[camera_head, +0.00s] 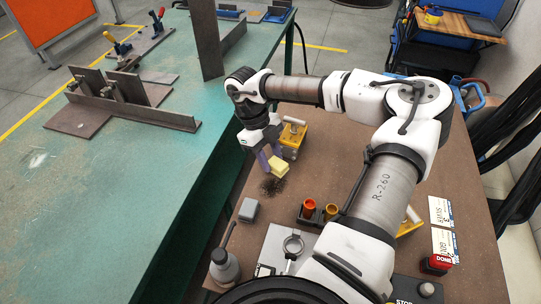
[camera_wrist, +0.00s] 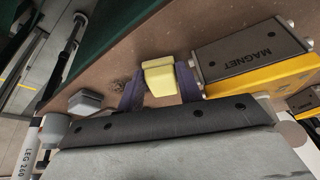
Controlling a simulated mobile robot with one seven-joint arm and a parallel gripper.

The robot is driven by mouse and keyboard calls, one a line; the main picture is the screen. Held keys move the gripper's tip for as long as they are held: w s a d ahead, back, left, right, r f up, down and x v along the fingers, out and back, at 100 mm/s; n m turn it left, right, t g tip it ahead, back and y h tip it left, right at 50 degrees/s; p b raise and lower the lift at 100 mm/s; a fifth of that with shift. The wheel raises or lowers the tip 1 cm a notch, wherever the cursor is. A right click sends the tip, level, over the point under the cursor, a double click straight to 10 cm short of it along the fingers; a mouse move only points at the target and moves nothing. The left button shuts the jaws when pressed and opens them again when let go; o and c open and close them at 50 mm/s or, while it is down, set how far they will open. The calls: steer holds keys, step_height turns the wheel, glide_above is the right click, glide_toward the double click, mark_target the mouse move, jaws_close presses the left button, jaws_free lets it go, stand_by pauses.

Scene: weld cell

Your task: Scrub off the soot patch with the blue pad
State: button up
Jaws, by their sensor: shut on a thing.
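My gripper (camera_head: 270,163) has purple fingers and is shut on a yellow block (camera_head: 279,169), which looks like a pad; it also shows between the fingers in the wrist view (camera_wrist: 159,78). The dark soot patch (camera_head: 272,187) is on the brown bench top, just below and in front of the held block; in the wrist view it lies left of the block (camera_wrist: 118,85). The block appears slightly above the bench. A grey-blue block (camera_head: 248,210) sits on the bench left of the patch, and also shows in the wrist view (camera_wrist: 85,102). No clearly blue pad shows.
A yellow magnet tool (camera_head: 293,138) stands close behind my gripper, its "MAGNET" face large in the wrist view (camera_wrist: 253,53). A green table (camera_head: 120,190) adjoins at left.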

mark_target(264, 198)
steer(key=shift+s, duration=0.1)
steer(key=shift+s+a+r, duration=0.1)
steer(key=shift+s+a, duration=0.05)
steer(key=shift+s, duration=0.6)
steer(key=shift+s+a, duration=0.15)
steer(key=shift+s, duration=0.6)
steer(key=shift+s+a+b, duration=0.2)
steer(key=shift+s+b, duration=0.05)
steer(key=shift+s, duration=0.8)
steer(key=shift+s+a+b, duration=0.2)
steer(key=shift+s+b, duration=0.05)
steer(key=shift+s, duration=0.75)
steer(key=shift+s+a, duration=0.25)
steer(key=shift+s, duration=1.05)
steer(key=shift+b, duration=0.45)
steer(key=shift+f, duration=0.25)
steer(key=shift+b, duration=0.3)
